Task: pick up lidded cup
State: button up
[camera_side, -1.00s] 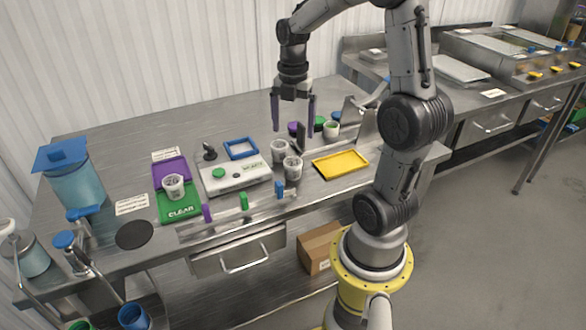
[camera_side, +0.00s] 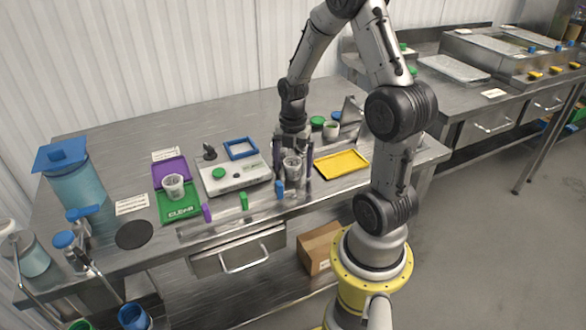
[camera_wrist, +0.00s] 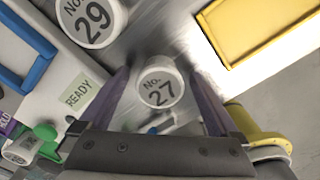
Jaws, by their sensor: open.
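A small white cup (camera_side: 292,166) stands upright on the steel table. In the wrist view this cup (camera_wrist: 160,87) has a round white top marked No. 27. My gripper (camera_side: 293,175) is lowered over it and open, with one purple finger on each side. In the wrist view the cup sits between the fingers, with a visible gap on both sides. A second white cup marked No. 29 (camera_wrist: 92,20) stands close by at the upper left of the wrist view. In the side view my gripper mostly hides that second cup.
A yellow tray (camera_side: 341,165) lies just right of my gripper. A pale READY station (camera_side: 235,176) with a green button is to the left. Another cup (camera_side: 174,186) stands on the purple and green mat. Green-topped containers (camera_side: 317,122) are behind. Small coloured clips line the front edge.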

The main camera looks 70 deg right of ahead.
jog(key=shift+f, duration=0.1)
jog(key=shift+c, duration=0.2)
jog(key=c, duration=1.4)
